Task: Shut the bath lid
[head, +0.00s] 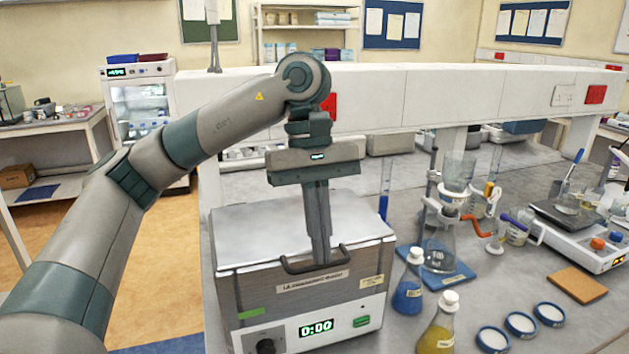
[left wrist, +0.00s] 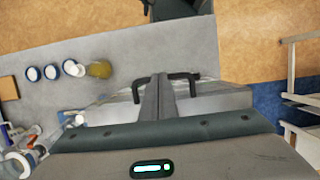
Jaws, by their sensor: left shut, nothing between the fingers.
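The water bath (head: 300,290) stands on the grey bench, with a display reading 0:00 on its front. Its flat metal lid (head: 255,232) lies down over the top and looks closed. The lid's dark bar handle (head: 345,262) is at the front edge; it also shows in the left wrist view (left wrist: 183,76). My left gripper (head: 320,258) points down over the lid with its fingers together, its tips at the handle. I cannot tell whether the tips touch the handle. Nothing shows between the fingers. My right gripper is not in view.
A blue-liquid flask (head: 407,297) and a yellow-liquid flask (head: 438,328) stand close to the right of the bath. Several dishes (head: 520,323), a stand with glassware (head: 440,240) and a balance (head: 580,235) are farther right. A white shelf (head: 430,92) runs behind.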

